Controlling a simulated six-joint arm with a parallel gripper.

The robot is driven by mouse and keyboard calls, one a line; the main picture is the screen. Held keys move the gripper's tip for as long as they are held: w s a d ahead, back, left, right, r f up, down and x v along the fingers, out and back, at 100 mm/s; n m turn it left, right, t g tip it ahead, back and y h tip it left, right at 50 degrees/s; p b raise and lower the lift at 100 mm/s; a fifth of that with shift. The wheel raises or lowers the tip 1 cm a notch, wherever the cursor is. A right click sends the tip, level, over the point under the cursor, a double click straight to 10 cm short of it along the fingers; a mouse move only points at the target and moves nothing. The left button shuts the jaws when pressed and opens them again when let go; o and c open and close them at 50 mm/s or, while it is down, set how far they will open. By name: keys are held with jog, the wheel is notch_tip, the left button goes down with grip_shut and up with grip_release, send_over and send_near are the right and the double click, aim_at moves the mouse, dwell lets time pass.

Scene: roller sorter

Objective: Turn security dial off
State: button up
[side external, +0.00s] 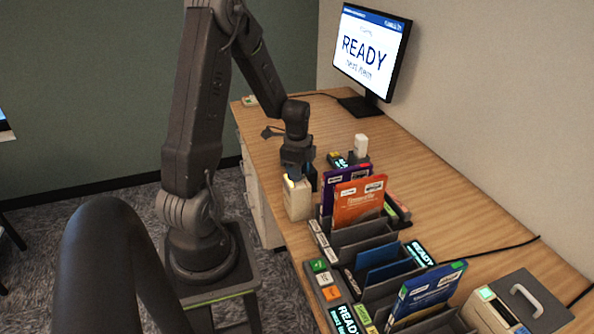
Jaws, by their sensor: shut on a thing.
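A cream box-shaped device (298,202) stands at the left edge of the wooden desk, left of the folder rack. My gripper (296,178) points down onto the top of this device. Its fingers are shut at the device's top, where the security dial appears to be. The dial itself is hidden by the fingers, so its setting cannot be read. A small pale yellow patch (289,183) shows beside the fingers.
Purple and orange folders (360,201) stand close to the right of my gripper. The grey rack (360,236) runs toward the front with more folders. A monitor (370,52) reads READY at the back. A white upright block (361,146) stands behind the folders. The desk's back left is mostly clear.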

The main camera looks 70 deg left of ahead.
jog(key=shift+c, duration=1.1)
jog(key=n, duration=1)
jog(key=shift+n, duration=0.4)
jog(key=n, duration=1.1)
jog(key=o, duration=0.9)
jog(key=shift+o, duration=0.2)
